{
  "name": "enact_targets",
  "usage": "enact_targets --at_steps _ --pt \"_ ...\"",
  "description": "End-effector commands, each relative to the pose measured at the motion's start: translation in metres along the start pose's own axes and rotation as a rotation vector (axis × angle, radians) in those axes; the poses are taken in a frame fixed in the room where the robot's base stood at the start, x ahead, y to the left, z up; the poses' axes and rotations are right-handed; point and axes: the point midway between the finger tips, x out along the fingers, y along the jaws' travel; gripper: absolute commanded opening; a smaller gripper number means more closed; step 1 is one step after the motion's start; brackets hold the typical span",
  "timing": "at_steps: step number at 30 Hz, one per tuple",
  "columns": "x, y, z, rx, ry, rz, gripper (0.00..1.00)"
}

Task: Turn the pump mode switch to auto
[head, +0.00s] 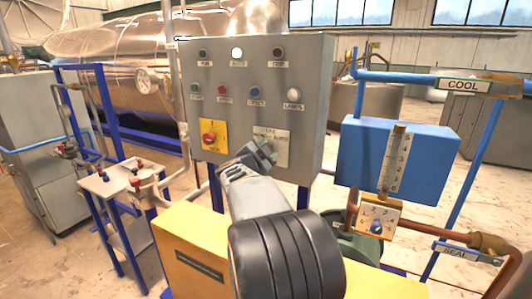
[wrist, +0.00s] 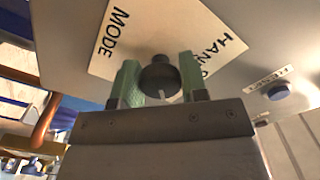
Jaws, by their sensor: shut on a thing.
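The pump mode switch is a dark round knob (wrist: 158,76) with a white mark, on a cream label plate (wrist: 118,35) reading MODE and HAND in the wrist view. My gripper (wrist: 159,82) has its green fingers on either side of the knob and is shut on it. The white mark points down in the wrist view, toward my gripper's body. In the head view the label plate (head: 279,139) is at the lower right of the grey panel, my gripper (head: 262,154) is at its lower edge, and the knob is hidden. The AUTO lettering cannot be read clearly.
The grey panel (head: 310,75) carries several lamps and buttons. A red switch on a yellow plate (head: 211,135) sits left of my gripper. A blue box (head: 360,150), a copper pipe (head: 418,232) and a small dial plate (head: 376,218) stand to the right.

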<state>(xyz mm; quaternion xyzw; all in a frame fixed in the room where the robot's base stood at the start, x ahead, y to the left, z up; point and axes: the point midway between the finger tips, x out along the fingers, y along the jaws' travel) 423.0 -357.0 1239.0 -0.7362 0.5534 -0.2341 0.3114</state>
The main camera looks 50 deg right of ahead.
Motion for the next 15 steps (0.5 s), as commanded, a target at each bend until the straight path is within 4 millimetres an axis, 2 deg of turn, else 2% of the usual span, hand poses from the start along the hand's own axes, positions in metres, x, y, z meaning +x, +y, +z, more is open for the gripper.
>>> enact_targets --at_steps 8,9,15 --pt "-0.0006 0.0003 0.0004 0.002 -0.001 0.001 0.16" --pt "-0.0007 0.0003 0.0004 0.002 -0.001 0.001 0.44" --pt "-0.0006 0.0001 0.0003 0.001 -0.001 0.000 0.63"
